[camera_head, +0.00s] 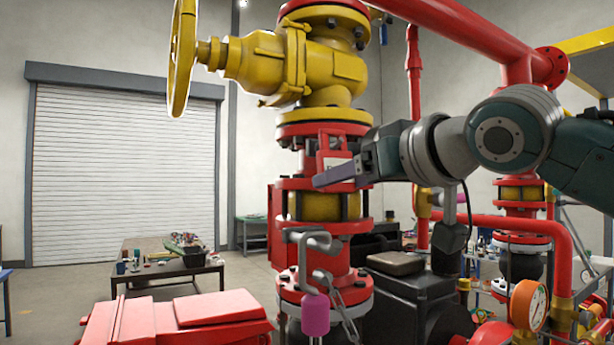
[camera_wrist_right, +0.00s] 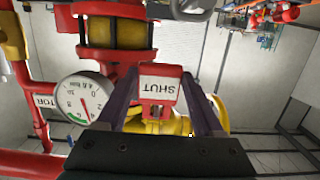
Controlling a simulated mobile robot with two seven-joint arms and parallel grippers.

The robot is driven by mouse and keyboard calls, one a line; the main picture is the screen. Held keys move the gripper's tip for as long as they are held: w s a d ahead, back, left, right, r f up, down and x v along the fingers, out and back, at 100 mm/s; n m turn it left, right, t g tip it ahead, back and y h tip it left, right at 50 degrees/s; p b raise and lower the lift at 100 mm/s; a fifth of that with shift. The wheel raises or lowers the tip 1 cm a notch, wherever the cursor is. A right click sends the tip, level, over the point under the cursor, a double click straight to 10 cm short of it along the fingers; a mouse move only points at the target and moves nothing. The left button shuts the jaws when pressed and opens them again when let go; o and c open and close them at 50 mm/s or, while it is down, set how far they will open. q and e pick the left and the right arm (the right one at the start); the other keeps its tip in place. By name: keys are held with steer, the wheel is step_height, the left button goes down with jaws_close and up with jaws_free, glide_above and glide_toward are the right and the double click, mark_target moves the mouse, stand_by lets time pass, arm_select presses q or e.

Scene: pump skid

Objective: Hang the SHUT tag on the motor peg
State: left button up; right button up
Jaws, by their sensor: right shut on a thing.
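The red SHUT tag (camera_wrist_right: 158,88) with its white label is between the two fingers of my right gripper (camera_wrist_right: 165,100) in the right wrist view, its lettering upside down. In the head view the tag (camera_head: 333,145) stands upright in front of the red pipe column, its lower part hidden behind the finger. My right gripper (camera_head: 335,176) is shut on it and comes in from the right. A white label ending in "TOR" (camera_wrist_right: 44,101) shows at the left of the wrist view. I cannot make out the motor peg. My left gripper is not in view.
A yellow valve (camera_head: 290,65) with a handwheel stands above the tag. Below hang a grey hasp (camera_head: 313,245) and a magenta padlock-like piece (camera_head: 315,314). A gauge (camera_head: 528,304) is at lower right. A dark table (camera_head: 165,272) stands at the back left, with open floor around it.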

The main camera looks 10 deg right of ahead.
stand_by(0.5)
steer(key=shift+f, duration=0.1)
steer(key=shift+w+f, duration=0.15)
steer(key=shift+f, duration=0.15)
steer(key=o, duration=1.4)
